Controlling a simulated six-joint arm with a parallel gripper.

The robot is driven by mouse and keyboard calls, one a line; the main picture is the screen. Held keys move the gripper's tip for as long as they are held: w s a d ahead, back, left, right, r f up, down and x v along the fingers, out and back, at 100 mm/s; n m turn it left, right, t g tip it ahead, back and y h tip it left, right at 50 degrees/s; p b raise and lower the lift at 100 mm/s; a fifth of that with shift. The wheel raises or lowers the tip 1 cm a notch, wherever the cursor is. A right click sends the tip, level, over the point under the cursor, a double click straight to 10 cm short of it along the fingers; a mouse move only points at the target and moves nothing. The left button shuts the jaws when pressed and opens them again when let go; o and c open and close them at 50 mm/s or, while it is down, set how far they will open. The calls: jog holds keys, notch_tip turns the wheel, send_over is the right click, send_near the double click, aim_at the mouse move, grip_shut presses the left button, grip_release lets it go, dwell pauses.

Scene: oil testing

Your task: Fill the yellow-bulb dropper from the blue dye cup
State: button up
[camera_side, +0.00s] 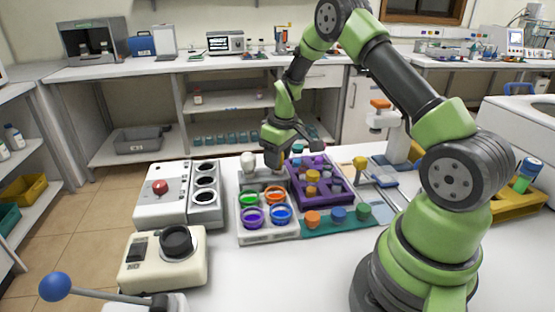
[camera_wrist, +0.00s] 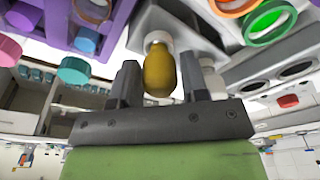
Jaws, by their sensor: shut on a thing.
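The yellow-bulb dropper (camera_wrist: 159,74) is between the fingers of my gripper (camera_wrist: 158,66) in the wrist view, with its bulb toward the palm. My gripper is shut on it. In the side view my gripper (camera_side: 274,157) is over the back of the grey tray and hides the dropper. The blue dye cup (camera_side: 281,214) sits at the front right of that tray (camera_side: 268,236), in front of my gripper and apart from it. I cannot make out the blue cup in the wrist view.
Green (camera_side: 249,199), orange (camera_side: 274,196) and purple (camera_side: 252,217) cups share the tray. A white-bulb dropper (camera_side: 248,162) stands close left of my gripper. A purple rack (camera_side: 322,199) with several capped vials is on the right. A white device with a red button (camera_side: 160,188) is on the left.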

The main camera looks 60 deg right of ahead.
jog(key=r, duration=0.9)
jog(key=shift+a+r, duration=0.15)
jog(key=shift+a, duration=0.05)
jog(key=s+a+f, duration=0.3)
jog(key=s+a, duration=0.5)
jog(key=a, duration=0.3)
jog(key=shift+s+f, duration=0.15)
jog(key=shift+f, duration=0.2)
jog(key=shift+o, duration=0.6)
jog(key=c, duration=0.4)
jog(key=shift+c, duration=0.2)
jog(key=shift+f, duration=2.1)
